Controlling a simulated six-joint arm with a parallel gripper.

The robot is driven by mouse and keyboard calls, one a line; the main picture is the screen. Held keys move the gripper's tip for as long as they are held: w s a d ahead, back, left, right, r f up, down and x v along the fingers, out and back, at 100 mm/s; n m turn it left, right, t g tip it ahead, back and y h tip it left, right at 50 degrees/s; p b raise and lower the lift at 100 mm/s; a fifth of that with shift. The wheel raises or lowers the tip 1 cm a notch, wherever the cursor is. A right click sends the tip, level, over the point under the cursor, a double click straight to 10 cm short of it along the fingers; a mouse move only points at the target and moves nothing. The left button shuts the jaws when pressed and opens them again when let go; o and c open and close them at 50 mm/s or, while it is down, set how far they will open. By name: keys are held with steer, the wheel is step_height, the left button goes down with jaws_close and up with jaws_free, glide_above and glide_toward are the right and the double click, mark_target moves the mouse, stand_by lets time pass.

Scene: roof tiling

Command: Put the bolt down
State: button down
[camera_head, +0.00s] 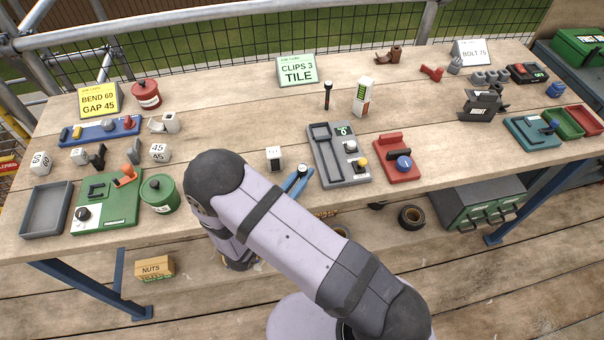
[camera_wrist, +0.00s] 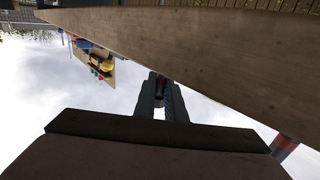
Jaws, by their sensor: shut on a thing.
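My gripper (camera_wrist: 160,98) shows in the wrist view as two dark fingers close together, below the pale wooden edge of the bench. It is shut on the bolt, of which I can make out little; a dark, narrow shape lies between the fingers. In the head view my arm bends down at the front edge of the bench (camera_head: 240,110), and my gripper and the bolt are hidden behind it. A white card marked BOLT 75 (camera_head: 474,52) stands at the back right.
A grey tray (camera_head: 45,213) lies at the front left, by a green board (camera_head: 100,215) and green pot (camera_head: 160,193). Bare wood lies around the middle.

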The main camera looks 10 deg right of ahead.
steer(key=shift+f, duration=0.2)
steer(key=c, duration=1.8)
jaws_free()
steer(key=b+v, duration=0.1)
steer(key=v, duration=0.1)
steer(key=b+v, duration=0.2)
steer(key=v, duration=0.1)
steer(key=shift+s+a+f, duration=0.1)
steer(key=shift+a+f, duration=0.15)
steer(key=shift+a, duration=0.1)
steer(key=shift+o, duration=0.3)
steer(key=shift+v, duration=0.85)
